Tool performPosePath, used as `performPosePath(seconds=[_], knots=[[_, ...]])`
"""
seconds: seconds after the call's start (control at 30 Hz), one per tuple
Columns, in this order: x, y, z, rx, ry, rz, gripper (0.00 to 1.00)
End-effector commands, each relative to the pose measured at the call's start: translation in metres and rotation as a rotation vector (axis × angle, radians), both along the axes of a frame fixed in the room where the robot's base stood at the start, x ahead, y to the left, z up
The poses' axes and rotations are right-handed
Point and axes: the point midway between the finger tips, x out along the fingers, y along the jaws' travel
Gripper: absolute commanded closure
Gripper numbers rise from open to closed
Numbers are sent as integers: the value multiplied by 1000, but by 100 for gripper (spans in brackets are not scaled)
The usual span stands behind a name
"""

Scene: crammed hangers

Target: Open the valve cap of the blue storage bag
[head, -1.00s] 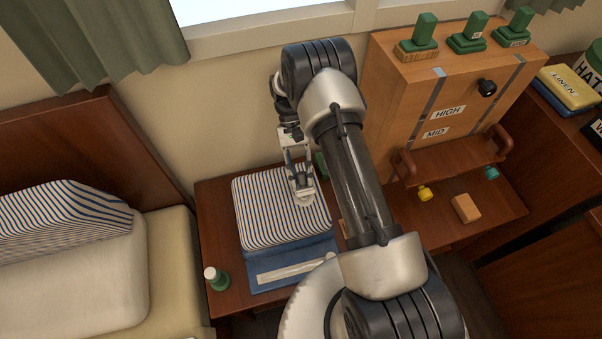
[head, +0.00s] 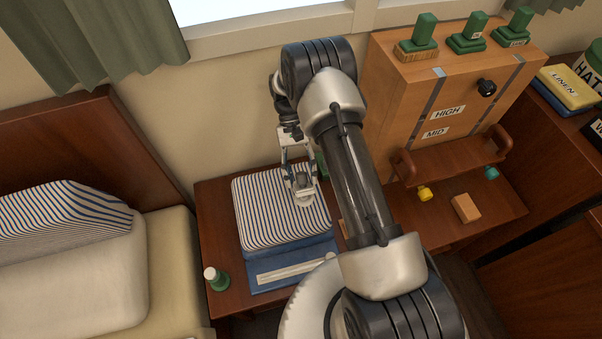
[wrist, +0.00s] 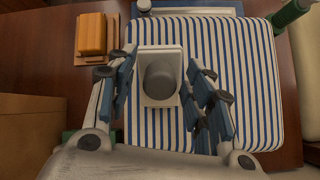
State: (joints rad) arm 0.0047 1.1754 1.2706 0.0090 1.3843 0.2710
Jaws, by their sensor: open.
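The blue storage bag (head: 292,271) lies on the small wooden table, with a blue-and-white striped bundle (head: 262,212) filling most of it. The valve is a white square base with a round grey cap (wrist: 160,79) on the striped surface in the wrist view. The cap looks seated on its base. My gripper (head: 302,190) is over the right part of the bundle. In the wrist view my gripper (wrist: 163,95) is open, its blue-padded fingers on either side of the valve, with gaps between them and the cap. Whether the fingertips touch the bag cannot be told.
An orange block (wrist: 92,34) lies beside the bag in the wrist view. A wooden cabinet (head: 400,85) stands at right; a bed (head: 75,270) is at left.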

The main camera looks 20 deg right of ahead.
Motion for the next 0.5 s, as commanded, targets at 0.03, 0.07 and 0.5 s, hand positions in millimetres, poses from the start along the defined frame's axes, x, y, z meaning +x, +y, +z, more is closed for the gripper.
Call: performPosePath(seconds=[0.03,0.07,0.5], knots=[[1,0,6,0,-2,0,53],[1,0,10,0,-2,0,53],[1,0,86,0,-2,0,53]])
